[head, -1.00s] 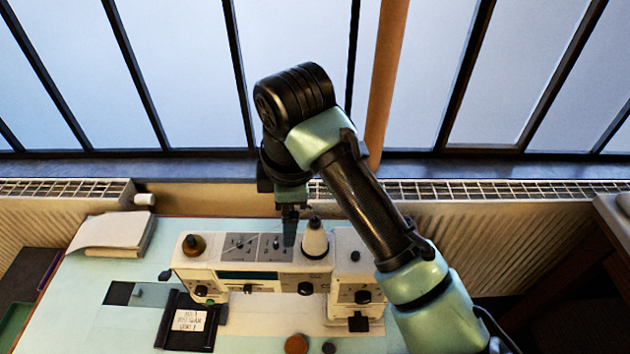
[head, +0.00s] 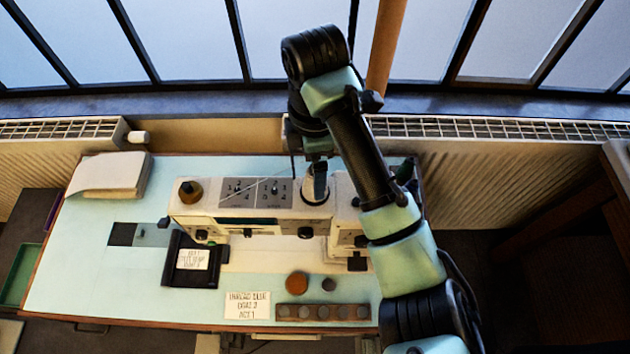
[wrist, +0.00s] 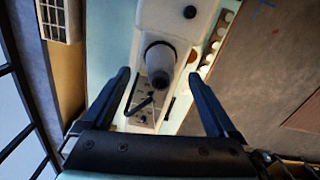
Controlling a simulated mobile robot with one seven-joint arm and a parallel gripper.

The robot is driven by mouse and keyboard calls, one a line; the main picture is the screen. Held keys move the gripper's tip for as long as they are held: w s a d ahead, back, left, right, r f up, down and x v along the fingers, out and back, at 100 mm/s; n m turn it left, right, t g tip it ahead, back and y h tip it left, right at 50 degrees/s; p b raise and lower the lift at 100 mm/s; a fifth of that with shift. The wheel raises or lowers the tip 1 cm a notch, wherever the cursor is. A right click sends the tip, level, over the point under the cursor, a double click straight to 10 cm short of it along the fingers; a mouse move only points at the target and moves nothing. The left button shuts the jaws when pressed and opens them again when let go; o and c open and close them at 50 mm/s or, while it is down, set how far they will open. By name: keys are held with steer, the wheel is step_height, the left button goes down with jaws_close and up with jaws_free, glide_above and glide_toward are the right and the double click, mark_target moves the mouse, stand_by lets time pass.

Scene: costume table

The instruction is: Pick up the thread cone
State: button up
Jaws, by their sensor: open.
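The pale thread cone (head: 311,197) stands on top of the white sewing machine (head: 262,228), toward its right end. My gripper (head: 319,181) is right at the cone in the head view and hides part of it. In the wrist view the cone (wrist: 162,58) shows from above, with its dark tip toward me. My open gripper (wrist: 159,76) has one finger on each side of the cone in that picture. The gap in height between fingertips and cone is hard to tell. I see no grip on it.
A brown knob-like spool (head: 190,191) stands at the machine's left end. A black holder with a label (head: 193,260), a written card (head: 247,305) and a brown rack (head: 322,312) lie in front. A paper stack (head: 109,174) lies at the back left. A radiator and window stand behind.

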step_height(320, 180, down, 4)
steer(key=shift+f, duration=0.2)
jaws_close()
stand_by(0.4)
